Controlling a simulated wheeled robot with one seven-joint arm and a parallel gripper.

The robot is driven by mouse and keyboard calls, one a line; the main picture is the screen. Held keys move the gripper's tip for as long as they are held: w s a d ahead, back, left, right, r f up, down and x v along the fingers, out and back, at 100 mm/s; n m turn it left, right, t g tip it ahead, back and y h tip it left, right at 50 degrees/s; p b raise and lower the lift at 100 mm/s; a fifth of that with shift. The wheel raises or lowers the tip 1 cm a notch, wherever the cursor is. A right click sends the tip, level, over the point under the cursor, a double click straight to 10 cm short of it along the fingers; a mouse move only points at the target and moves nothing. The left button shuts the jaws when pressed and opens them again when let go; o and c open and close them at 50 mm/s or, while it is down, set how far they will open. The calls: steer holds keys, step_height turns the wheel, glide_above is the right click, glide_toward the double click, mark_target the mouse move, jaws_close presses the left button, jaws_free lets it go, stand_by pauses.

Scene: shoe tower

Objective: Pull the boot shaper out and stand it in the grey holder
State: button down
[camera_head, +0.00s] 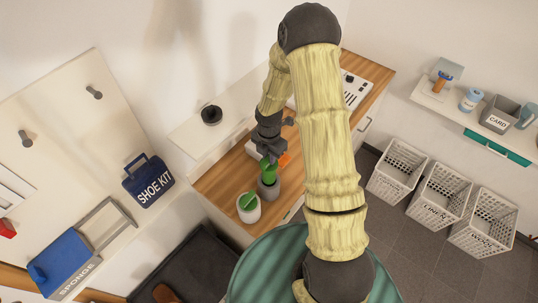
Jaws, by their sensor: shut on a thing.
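My gripper (270,151) points down over the wooden counter and is shut on a green piece (268,170), which I take to be the boot shaper. The green piece stands at the mouth of a dark grey cylindrical holder (268,188). Its lower end is hidden, so I cannot tell how deep it sits. A second green piece (249,201) lies in the top of a pale, whitish cup (248,214), just left and in front of the grey holder. A small orange thing (285,159) shows right beside my gripper, partly hidden.
The wooden counter (222,181) has bare room left of the holder. A white ledge with a dark round knob (212,115) runs behind it. A teal round surface (258,272) is in front. White baskets (397,171) stand at right. My arm hides the counter's middle.

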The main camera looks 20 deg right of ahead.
mark_target(269, 173)
steer(key=shift+f+b, duration=3.9)
steer(key=shift+f, duration=1.6)
steer(key=c, duration=1.3)
jaws_free()
steer(key=shift+o, duration=0.2)
steer(key=shift+r, duration=0.1)
step_height(269, 173, up, 17)
steer(key=shift+r+b, duration=0.15)
steer(key=shift+b, duration=0.55)
